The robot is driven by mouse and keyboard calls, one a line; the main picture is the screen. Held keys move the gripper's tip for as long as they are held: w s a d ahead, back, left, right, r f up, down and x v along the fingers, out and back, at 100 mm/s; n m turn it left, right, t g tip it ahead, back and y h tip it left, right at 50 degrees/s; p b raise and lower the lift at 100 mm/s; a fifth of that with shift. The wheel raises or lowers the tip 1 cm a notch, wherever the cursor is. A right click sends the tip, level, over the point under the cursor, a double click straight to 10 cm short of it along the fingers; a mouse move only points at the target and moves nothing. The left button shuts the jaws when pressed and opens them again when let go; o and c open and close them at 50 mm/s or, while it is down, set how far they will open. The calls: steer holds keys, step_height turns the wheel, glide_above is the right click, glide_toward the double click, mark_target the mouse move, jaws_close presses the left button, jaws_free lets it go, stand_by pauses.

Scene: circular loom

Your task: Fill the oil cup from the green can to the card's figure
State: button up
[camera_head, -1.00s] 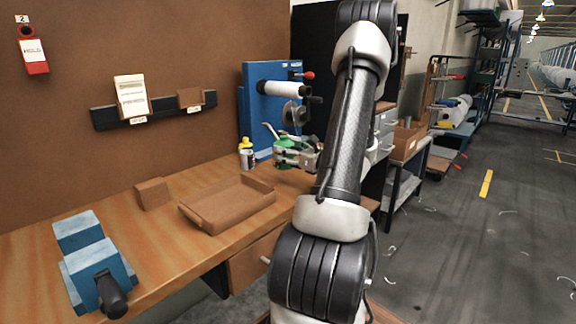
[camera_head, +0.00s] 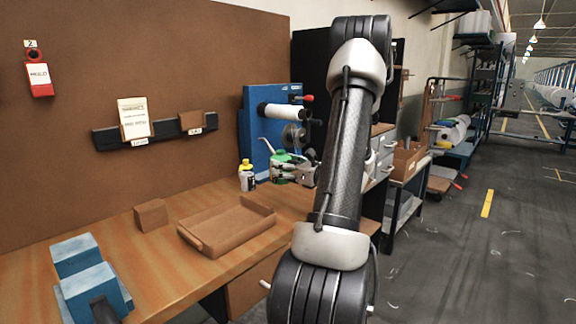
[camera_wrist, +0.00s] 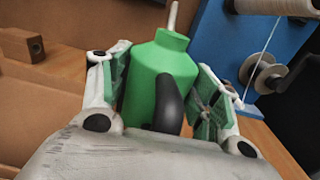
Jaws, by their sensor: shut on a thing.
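The green can (camera_wrist: 160,75) is between the fingers of my gripper (camera_wrist: 160,95), which is shut on it. Its black handle faces the wrist camera and its pale spout points up. In the head view the can (camera_head: 281,157) is at the back right of the bench, in front of the blue machine, and my gripper (camera_head: 290,172) is partly hidden by my arm. Whether the can touches the bench is hard to tell. A card (camera_head: 134,118) stands in a wall rack; its print is too small to read. I cannot make out the oil cup.
The blue machine (camera_head: 257,130) carries a white roll and a spool. A yellow-capped bottle (camera_head: 246,172) stands left of the can. A brown tray (camera_head: 215,243), a brown block (camera_head: 151,213) and a blue vise-like device (camera_head: 85,275) are on the bench (camera_head: 150,270).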

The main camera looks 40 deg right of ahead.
steer(key=shift+n+y, duration=0.3)
steer(key=shift+y, duration=0.2)
steer(key=w+f, duration=0.1)
steer(key=w+a+f, duration=0.1)
steer(key=w, duration=0.1)
steer(key=w+a+f, duration=0.1)
steer(key=shift+w+f, duration=0.15)
steer(key=shift+w, duration=0.05)
steer(key=w+d+g, duration=0.1)
steer(key=g, duration=0.1)
steer(key=w+g+h, duration=0.1)
steer(key=w+d+g, duration=0.1)
steer(key=g, duration=0.1)
steer(key=shift+d+g+h, duration=0.3)
steer(key=shift+d, duration=0.05)
steer(key=shift+w+r+g, duration=0.15)
steer(key=shift+r+g, duration=0.75)
steer(key=shift+r, duration=0.2)
steer(key=shift+w+r+g, duration=0.15)
steer(key=shift+r+g, duration=0.75)
steer(key=shift+r, duration=0.2)
